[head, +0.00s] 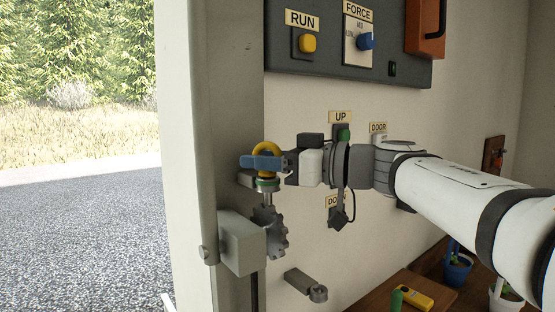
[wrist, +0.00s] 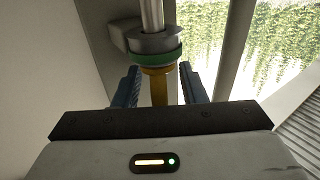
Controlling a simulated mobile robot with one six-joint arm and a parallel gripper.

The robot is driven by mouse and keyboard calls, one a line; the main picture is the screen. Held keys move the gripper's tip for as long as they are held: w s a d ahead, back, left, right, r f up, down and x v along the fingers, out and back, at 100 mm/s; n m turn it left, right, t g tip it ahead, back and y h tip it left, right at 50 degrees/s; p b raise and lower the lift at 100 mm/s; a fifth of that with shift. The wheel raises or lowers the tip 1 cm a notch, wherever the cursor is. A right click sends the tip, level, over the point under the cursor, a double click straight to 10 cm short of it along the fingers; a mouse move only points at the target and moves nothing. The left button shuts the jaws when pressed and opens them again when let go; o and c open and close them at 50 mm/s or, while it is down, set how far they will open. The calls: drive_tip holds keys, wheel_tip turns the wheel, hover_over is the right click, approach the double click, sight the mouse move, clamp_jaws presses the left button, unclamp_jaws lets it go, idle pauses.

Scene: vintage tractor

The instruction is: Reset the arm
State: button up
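My gripper (head: 262,163) is at the door post in the head view, with blue fingers beside a yellow ring handle (head: 267,147). The ring sits above a green collar (head: 267,184) on a metal fitting. In the wrist view, my two blue fingers (wrist: 157,85) stand apart on either side of the yellow handle (wrist: 158,90). A gap shows between each finger and the yellow part, so my gripper looks open around it. The green collar (wrist: 158,58) and a metal rod lie beyond the fingertips. One finger hides part of the ring in the head view.
A dark panel with a yellow RUN button (head: 307,43) and a blue FORCE knob (head: 366,41) hangs above. A green UP button (head: 344,134) is behind my arm. A grey box (head: 242,243) juts from the post. A wooden bench (head: 418,285) holds small pots at lower right.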

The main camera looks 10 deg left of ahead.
drive_tip(key=b+v, duration=0.1)
drive_tip(key=v, duration=0.6)
drive_tip(key=w+d+f+m+t+h, duration=0.1)
drive_tip(key=w+d+m+t+h, duration=0.65)
drive_tip(key=t, duration=0.55)
drive_tip(key=w+d+f+m+h, duration=0.1)
drive_tip(key=d+f+m+h, duration=0.75)
drive_tip(key=d+f, duration=0.25)
drive_tip(key=s+d+f+g+h, duration=0.2)
drive_tip(key=s+f+g, duration=0.15)
drive_tip(key=f, duration=0.45)
drive_tip(key=s+d+f+g+h, duration=0.1)
drive_tip(key=s+d+f+g, duration=0.2)
drive_tip(key=s+f, duration=0.3)
drive_tip(key=s+a+f+g+y, duration=0.1)
drive_tip(key=s+a+f+g, duration=0.2)
drive_tip(key=s+f+g, duration=0.4)
drive_tip(key=s+f, duration=0.5)
drive_tip(key=shift+f, duration=0.3)
